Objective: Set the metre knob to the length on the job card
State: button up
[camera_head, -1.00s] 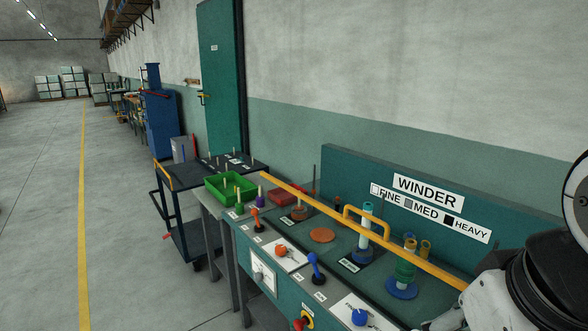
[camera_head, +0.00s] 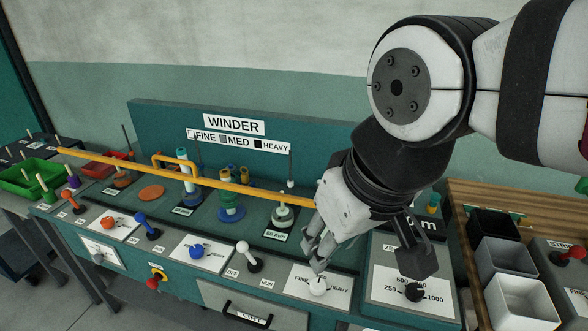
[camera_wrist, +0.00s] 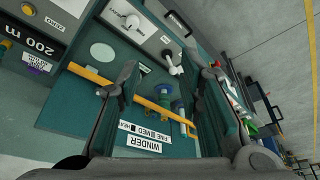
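The metre knob (camera_head: 413,291) is black and sits on a white dial plate (camera_head: 388,286) with 250 and 1000 legible, on the right of the winder bench. Its other marks are partly hidden or too small, and I cannot tell where it points. My gripper (camera_head: 366,268) is above the bench, its fingers spread and empty, with one dark finger just over the knob. The fingers also frame the wrist view (camera_wrist: 172,80), which does not clearly show the metre knob. A sign reading 200 m (camera_wrist: 38,38) shows there. I cannot make out a job card.
A white knob (camera_head: 318,286) on a FINE-marked plate and a white lever (camera_head: 243,247) stand left of the dial. A yellow bar (camera_head: 235,186) crosses the bench in front of spools. Several open bins (camera_head: 523,300) stand on the right, beside a red-handled lever (camera_head: 572,254).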

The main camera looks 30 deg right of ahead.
aim_at(414, 292)
jog(key=i+z, duration=0.1)
jog(key=z, duration=0.35)
jog(key=j+z, duration=0.15)
jog(key=z, duration=0.3)
jog(key=i+j+z, duration=0.1)
jog(key=z, duration=0.35)
